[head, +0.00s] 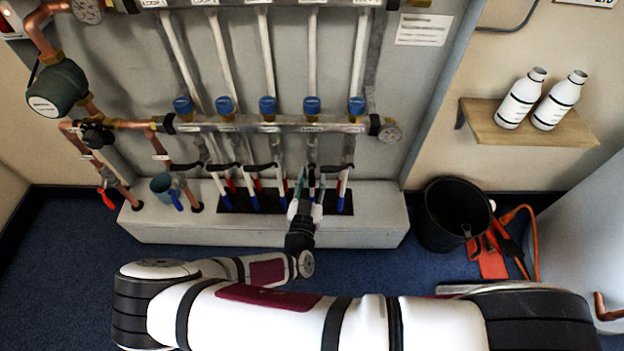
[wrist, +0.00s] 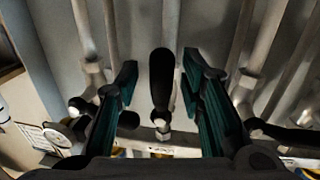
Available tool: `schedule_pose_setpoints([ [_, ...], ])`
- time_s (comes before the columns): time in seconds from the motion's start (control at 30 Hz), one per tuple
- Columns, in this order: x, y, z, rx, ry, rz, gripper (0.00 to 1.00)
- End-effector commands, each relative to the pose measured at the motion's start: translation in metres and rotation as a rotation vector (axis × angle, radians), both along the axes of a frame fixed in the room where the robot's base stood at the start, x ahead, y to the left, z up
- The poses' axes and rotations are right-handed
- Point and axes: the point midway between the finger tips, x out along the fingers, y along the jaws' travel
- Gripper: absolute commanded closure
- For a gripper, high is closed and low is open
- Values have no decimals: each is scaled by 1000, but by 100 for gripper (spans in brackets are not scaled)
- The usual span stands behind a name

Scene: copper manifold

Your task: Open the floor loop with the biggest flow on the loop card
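The copper manifold's lower rail (head: 245,124) carries several blue caps (head: 268,105), with a row of black lever handles (head: 262,167) below it. My gripper (head: 309,182) is at the fourth lever from the left, low in front of the rail. In the wrist view my gripper (wrist: 160,80) is open, its green-lined fingers either side of a black lever handle (wrist: 161,82). Gaps show on both sides of the handle. This lever looks in line with its pipe; the neighbouring levers lie crosswise. A white card (head: 423,29) is at upper right, its print unreadable.
A grey plinth (head: 365,228) runs under the pipes. A black bucket (head: 455,212) and orange tool (head: 488,257) stand on the floor at right. Two white bottles (head: 521,98) stand on a wooden shelf (head: 480,122). Adjacent pipes are close to my fingers.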

Motion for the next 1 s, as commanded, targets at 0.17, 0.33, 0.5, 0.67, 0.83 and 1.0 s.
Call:
schedule_pose_setpoints([
  [0.17,-17,4,0,0,1,2,64],
  [0.33,-51,11,0,1,3,4,64],
  [0.5,-84,16,-1,1,3,2,64],
  [0.67,-106,19,-1,-1,2,0,64],
  [0.83,-116,21,-1,-2,1,1,64],
  [1.0,-118,21,-1,-2,0,0,64],
])
